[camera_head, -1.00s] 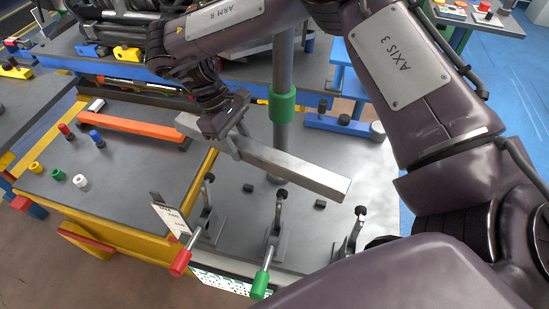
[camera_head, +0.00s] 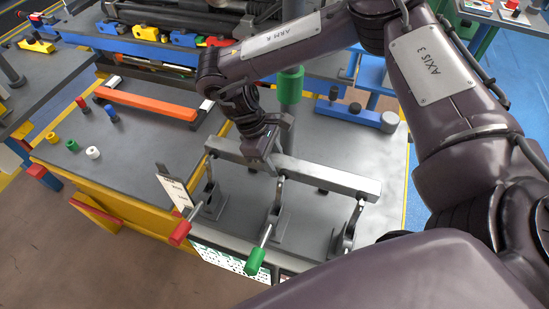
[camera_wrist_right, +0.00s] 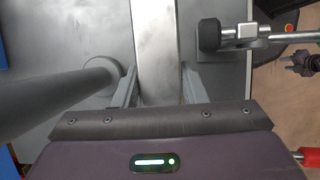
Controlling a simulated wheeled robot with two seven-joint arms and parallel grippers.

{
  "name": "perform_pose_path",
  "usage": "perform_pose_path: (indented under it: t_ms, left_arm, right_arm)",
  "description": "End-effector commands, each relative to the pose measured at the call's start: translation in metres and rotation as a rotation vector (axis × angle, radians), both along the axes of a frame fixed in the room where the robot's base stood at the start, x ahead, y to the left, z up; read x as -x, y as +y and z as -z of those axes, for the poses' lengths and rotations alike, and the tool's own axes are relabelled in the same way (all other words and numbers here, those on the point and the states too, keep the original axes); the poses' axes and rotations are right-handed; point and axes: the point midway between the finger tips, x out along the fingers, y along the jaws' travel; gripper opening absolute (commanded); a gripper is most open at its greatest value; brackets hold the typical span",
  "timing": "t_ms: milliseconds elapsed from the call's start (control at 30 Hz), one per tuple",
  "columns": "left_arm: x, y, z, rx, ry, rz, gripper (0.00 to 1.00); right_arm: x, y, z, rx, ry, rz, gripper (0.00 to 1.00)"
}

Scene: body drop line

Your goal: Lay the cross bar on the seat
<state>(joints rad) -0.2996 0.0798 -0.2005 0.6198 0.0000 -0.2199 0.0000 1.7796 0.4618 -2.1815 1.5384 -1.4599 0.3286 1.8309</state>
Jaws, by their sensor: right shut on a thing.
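The cross bar (camera_head: 330,179) is a long grey metal bar. My right gripper (camera_head: 270,160) is shut on it left of its middle and holds it over the grey plate, behind the row of toggle clamps. In the right wrist view the bar (camera_wrist_right: 158,50) runs between the two fingers of the gripper (camera_wrist_right: 158,88). The seat cannot be told apart for sure; small dark blocks on the plate (camera_head: 310,228) are partly hidden by the bar. The clamps with red (camera_head: 180,233) and green (camera_head: 256,261) handles stand in front, arms raised. My left gripper is not in view.
A grey post with a green collar (camera_head: 290,86) rises just behind the bar. It also shows close to the left finger in the right wrist view (camera_wrist_right: 60,95). A blue block (camera_head: 348,113) stands behind.

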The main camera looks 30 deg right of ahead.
Motion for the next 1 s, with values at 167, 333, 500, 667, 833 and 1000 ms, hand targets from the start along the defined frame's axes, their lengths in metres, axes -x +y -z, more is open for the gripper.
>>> perform_pose_path:
  t_ms: [167, 333, 500, 667, 833, 1000]
  left_arm:
    - [0.000, 0.000, -0.011, 0.000, 0.000, 0.000, 0.36]
    - [0.000, 0.000, 0.000, 0.000, 0.000, 0.000, 0.36]
    - [0.000, 0.000, 0.008, 0.001, 0.000, 0.000, 0.36]
    - [0.000, 0.000, 0.016, 0.001, 0.000, 0.000, 0.36]
    - [0.000, 0.000, 0.025, 0.001, 0.000, 0.000, 0.36]
    - [0.000, 0.000, 0.032, 0.000, 0.000, 0.000, 0.36]
  right_arm:
    - [0.000, 0.000, -0.004, 0.001, 0.001, 0.000, 0.00]
    - [0.001, -0.001, 0.014, 0.001, 0.002, 0.000, 0.00]
    - [0.001, -0.001, 0.030, 0.001, 0.002, -0.001, 0.00]
    - [0.001, 0.000, 0.045, 0.000, 0.002, -0.001, 0.00]
    - [0.001, -0.001, 0.060, 0.001, 0.002, -0.001, 0.00]
    - [0.001, 0.000, 0.074, 0.001, 0.001, 0.000, 0.00]
